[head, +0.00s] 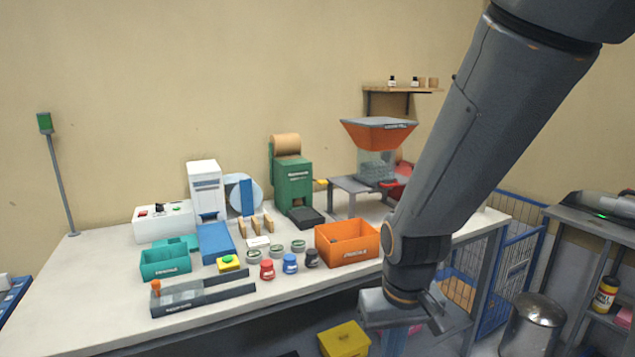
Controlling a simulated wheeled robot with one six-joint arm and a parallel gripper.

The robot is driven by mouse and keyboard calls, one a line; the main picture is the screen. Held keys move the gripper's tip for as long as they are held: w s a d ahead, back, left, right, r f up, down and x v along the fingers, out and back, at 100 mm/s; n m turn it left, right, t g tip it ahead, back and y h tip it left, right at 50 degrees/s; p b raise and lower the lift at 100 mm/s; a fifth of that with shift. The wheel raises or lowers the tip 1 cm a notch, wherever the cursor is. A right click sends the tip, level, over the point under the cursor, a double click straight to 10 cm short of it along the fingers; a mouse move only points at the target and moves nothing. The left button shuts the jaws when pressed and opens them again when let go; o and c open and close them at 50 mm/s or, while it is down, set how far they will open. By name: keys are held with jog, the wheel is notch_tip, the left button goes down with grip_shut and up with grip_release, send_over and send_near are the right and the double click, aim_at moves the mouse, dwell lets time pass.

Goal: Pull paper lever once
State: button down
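The green paper machine (293,184) stands at the back middle of the white table with a brown paper roll (286,144) on top. A small yellow lever (320,182) sticks out from its right side. My arm comes down from the upper right, and my gripper (415,314) is at the table's front right edge, well in front of and to the right of the lever. It is apart from the machine. The fingers do not show clearly, so their opening cannot be told.
An orange box (347,243), small jars (290,262) and teal bins (165,262) stand in front of the machine. An orange hopper (378,133) on a grey stand is right of the lever. A metal bin (531,328) stands on the floor at right.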

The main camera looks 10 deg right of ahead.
dwell(0.7)
notch_tip(320, 180, up, 8)
jog(key=t+p, duration=0.1)
jog(key=p, duration=0.6)
jog(key=shift+w, duration=0.1)
